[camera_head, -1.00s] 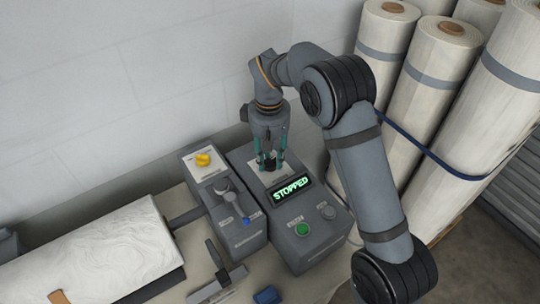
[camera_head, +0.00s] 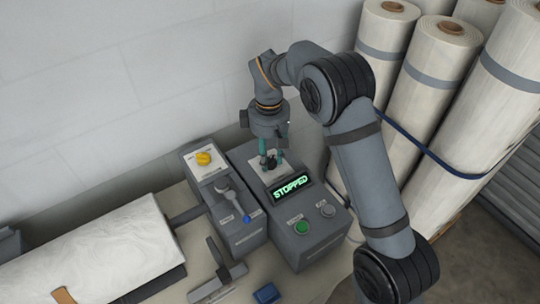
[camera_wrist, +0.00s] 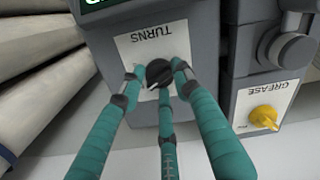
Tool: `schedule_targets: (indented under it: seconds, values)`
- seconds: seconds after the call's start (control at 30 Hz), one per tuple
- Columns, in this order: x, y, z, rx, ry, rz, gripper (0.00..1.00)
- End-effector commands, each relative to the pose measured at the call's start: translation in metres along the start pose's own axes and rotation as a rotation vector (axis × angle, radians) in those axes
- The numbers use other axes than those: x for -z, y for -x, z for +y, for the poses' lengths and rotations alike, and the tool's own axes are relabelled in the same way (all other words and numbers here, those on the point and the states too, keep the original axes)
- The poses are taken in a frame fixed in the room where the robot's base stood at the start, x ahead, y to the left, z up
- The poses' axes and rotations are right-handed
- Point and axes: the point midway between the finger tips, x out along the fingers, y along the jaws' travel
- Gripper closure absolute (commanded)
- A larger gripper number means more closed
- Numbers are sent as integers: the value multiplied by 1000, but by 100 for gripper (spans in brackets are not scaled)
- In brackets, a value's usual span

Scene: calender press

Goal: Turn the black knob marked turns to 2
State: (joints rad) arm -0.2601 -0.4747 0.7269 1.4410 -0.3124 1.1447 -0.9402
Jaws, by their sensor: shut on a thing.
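The black knob (camera_wrist: 159,73) sits on a white plate marked TURNS (camera_wrist: 150,46) in the wrist view. A pale pointer line shows on the knob; the numbers around it are too small to read. In the head view the knob (camera_head: 271,163) is at the far end of the right grey control box (camera_head: 318,238). My gripper (camera_wrist: 158,82) has teal fingers, which are shut around the knob from above. The fingertips hide part of its rim.
The box also carries a STOPPED display (camera_head: 291,187), a green button (camera_head: 302,228) and a grey button (camera_head: 328,211). Left of it stands another box with a yellow GREASE knob (camera_head: 204,158) and a lever (camera_head: 226,190). Tall fabric rolls (camera_head: 433,60) stand at the right.

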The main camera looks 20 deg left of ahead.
Motion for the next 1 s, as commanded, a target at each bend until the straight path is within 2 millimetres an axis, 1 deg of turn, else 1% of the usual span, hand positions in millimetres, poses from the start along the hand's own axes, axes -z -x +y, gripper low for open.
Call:
schedule_targets:
  seconds: [0.03, 0.2, 0.23, 0.5, 0.83, 0.93, 1.0]
  values:
    - [7, 4, 0, -8, 6, 16, 94]
    - [7, 4, 0, -8, 6, 16, 94]
    - [7, 4, 0, -8, 6, 16, 66]
    - [4, 2, -1, -3, 3, 8, 50]
    - [2, 3, 0, -3, 1, 5, 50]
    - [3, 13, 0, -3, 1, 6, 50]
    - [3, 24, 0, -5, 0, 9, 50]
